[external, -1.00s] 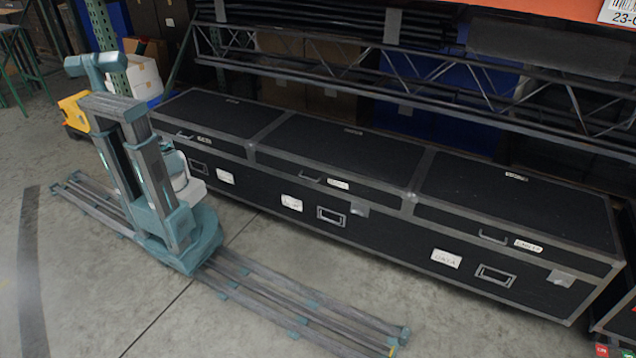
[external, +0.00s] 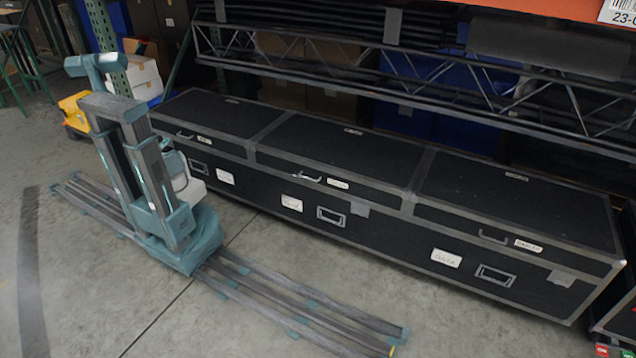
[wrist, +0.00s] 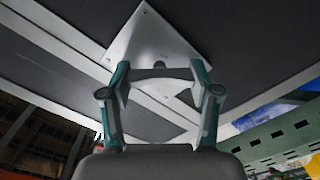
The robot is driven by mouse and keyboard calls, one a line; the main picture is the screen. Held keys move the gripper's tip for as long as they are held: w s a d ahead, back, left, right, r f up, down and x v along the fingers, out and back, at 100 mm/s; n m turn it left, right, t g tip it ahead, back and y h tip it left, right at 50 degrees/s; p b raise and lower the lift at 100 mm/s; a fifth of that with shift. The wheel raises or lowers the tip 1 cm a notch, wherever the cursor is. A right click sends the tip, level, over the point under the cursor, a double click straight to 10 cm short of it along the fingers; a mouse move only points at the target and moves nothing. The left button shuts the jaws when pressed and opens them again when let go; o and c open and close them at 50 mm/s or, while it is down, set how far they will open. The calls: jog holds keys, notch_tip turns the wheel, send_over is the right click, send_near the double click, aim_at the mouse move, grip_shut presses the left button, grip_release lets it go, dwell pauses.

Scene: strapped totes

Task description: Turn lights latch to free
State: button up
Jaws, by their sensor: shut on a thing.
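In the wrist view, a pale diamond-shaped plate (wrist: 152,32) sits on the dark case face where grey metal strips meet. My gripper (wrist: 158,80) has its two teal fingers closed from both sides on a dark, curved latch piece (wrist: 160,73) in front of the plate. The latch's label is not readable in this view. A small white label (external: 204,140) on that case is too small to read.
The middle case (external: 335,150) and right case (external: 520,200) stand in the same row, with handles and labels. A metal truss (external: 420,90) runs behind and above them. Floor rails (external: 300,310) run along the front. The grey floor in front is otherwise clear.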

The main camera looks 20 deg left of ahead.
jog(key=n+p, duration=0.2)
jog(key=n, duration=0.2)
jog(key=shift+n, duration=0.4)
jog(key=n+p, duration=0.2)
jog(key=n, duration=0.2)
jog(key=shift+f, duration=0.1)
jog(key=shift+n+p, duration=0.3)
jog(key=o, duration=1.2)
jog(key=shift+c, duration=0.2)
jog(key=s, duration=1.2)
jog(key=shift+a, duration=0.4)
